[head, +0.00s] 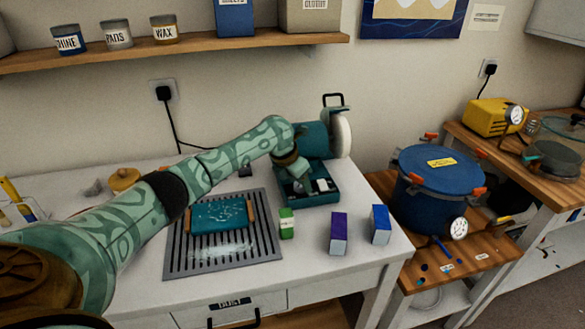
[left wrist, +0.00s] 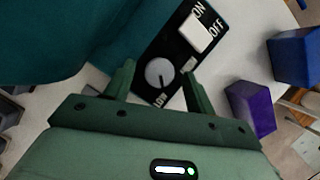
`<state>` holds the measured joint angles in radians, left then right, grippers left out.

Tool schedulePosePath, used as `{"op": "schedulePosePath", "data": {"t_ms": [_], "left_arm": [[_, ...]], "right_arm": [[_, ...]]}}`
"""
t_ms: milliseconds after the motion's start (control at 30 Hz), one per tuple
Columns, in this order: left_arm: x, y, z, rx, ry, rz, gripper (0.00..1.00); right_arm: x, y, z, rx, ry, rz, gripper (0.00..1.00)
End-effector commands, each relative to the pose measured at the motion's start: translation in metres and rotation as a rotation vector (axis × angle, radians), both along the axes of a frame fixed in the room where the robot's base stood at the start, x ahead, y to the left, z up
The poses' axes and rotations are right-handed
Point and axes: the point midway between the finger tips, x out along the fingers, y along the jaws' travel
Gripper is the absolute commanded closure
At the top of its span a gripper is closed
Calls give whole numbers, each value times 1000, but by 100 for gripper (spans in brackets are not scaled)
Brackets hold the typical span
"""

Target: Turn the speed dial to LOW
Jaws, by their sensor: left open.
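The teal polishing machine (head: 312,138) with its pale wheel stands at the back right of the white bench. Its black control panel shows in the left wrist view (left wrist: 176,62), with a white switch (left wrist: 195,34) between ON and OFF labels. The round pale speed dial (left wrist: 159,73) sits lower on that panel, near a LOW label. A thin mark shows on the dial's lower part; its exact setting is hard to tell. My left gripper (left wrist: 157,70) is open, its fingers on either side of the dial; contact cannot be told. In the head view it (head: 299,174) hangs over the machine's base.
A teal block (head: 218,216) lies on a slatted grey grate (head: 185,262) left of the machine. Green (head: 287,223), purple (head: 338,233) and blue (head: 380,224) blocks stand in front of it. A blue pressure pot (head: 436,185) stands to the right.

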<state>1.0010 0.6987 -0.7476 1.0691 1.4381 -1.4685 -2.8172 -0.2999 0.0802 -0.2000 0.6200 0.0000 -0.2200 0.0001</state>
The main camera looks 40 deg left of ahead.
Motion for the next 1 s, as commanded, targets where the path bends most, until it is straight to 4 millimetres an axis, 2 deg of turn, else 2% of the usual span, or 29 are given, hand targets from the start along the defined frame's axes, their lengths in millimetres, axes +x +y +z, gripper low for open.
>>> {"op": "schedulePosePath", "data": {"t_ms": [300,500,700,1000], "left_arm": [[-28,8,77,3,-6,-2,45],[-46,12,120,2,-3,-1,45],[-56,15,141,2,1,-1,45],[-58,15,144,0,2,0,45]], "right_arm": [[8,0,32,0,-19,0,64],[11,0,47,-1,-27,0,64],[12,0,53,-1,-30,0,64],[12,0,53,0,-29,0,64]]}}
